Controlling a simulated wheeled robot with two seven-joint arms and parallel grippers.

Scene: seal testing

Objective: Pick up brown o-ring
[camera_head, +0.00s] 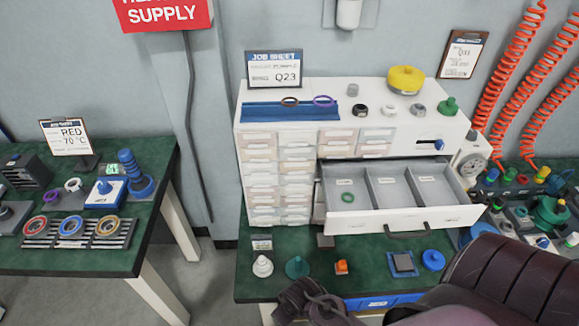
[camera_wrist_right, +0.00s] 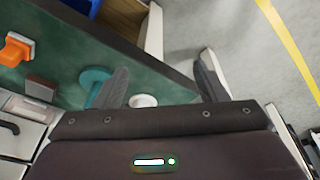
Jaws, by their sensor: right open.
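My right gripper (camera_head: 300,298) is low at the front edge of the green bench, well below and in front of the brown ring. In the right wrist view the right gripper (camera_wrist_right: 164,65) has its two fingers spread, with nothing between them. The brown ring does not show in that view. My left gripper is not in view.
A yellow-topped part (camera_head: 406,80) and small fittings stand on the cabinet. A job sheet (camera_head: 273,69) stands behind the tray. The left table (camera_head: 105,261) holds more rings.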

